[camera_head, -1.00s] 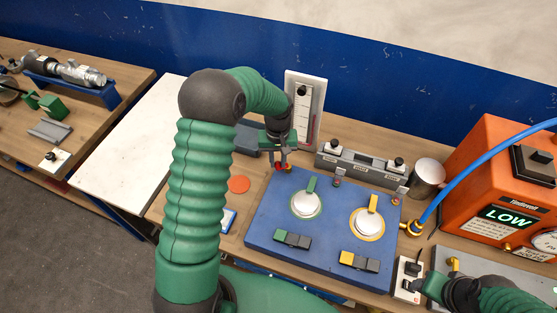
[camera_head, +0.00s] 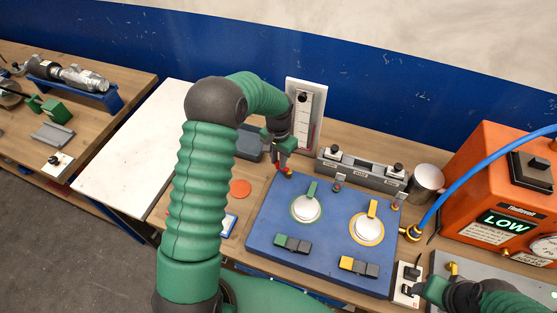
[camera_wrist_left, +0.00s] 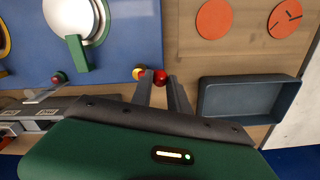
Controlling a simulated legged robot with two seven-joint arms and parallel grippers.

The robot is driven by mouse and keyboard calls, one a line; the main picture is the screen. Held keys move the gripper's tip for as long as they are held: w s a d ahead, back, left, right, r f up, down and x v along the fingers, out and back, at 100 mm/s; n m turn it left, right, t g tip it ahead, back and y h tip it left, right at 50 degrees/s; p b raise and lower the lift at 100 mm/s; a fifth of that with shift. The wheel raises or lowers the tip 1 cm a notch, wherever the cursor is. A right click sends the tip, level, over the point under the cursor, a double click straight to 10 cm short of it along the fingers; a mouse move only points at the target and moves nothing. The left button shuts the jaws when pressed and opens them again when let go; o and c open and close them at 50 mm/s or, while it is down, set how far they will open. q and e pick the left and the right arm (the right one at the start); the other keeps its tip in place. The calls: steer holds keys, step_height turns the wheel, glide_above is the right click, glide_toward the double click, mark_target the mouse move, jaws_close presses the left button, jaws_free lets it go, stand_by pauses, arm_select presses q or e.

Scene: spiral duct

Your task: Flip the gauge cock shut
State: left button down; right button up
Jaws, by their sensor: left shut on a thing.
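The gauge cock (camera_head: 289,172), a small brass fitting with a red handle, sits at the back left corner of the blue panel (camera_head: 330,252). In the left wrist view its brass part (camera_wrist_left: 139,73) and red ball ends (camera_wrist_left: 160,77) show at the panel's edge. My left gripper (camera_head: 280,167) is at the cock, with its fingers (camera_wrist_left: 162,88) shut on the red handle. The fingers partly hide the handle. My right gripper (camera_head: 420,289) is at the lower right beside a small white switch box (camera_head: 407,284); its jaw state is unclear.
Two white dials (camera_head: 307,208) with green and yellow levers are on the panel. A grey gauge block (camera_head: 360,168) and metal cup (camera_head: 427,178) stand behind it. An orange unit (camera_head: 490,190) reading LOW is at right. A grey tray (camera_wrist_left: 250,97) lies near my left gripper.

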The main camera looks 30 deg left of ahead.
arm_select(q)
steer(key=shift+w+a+r, duration=0.15)
steer(key=shift+w, duration=0.1)
stand_by(0.3)
steer(key=c, duration=1.6)
jaws_free()
steer(key=o, duration=0.3)
steer(key=shift+s, duration=0.1)
steer(key=shift+o, duration=0.2)
step_height(320, 180, up, 17)
steer(key=b, duration=0.3)
steer(key=shift+f, duration=0.2)
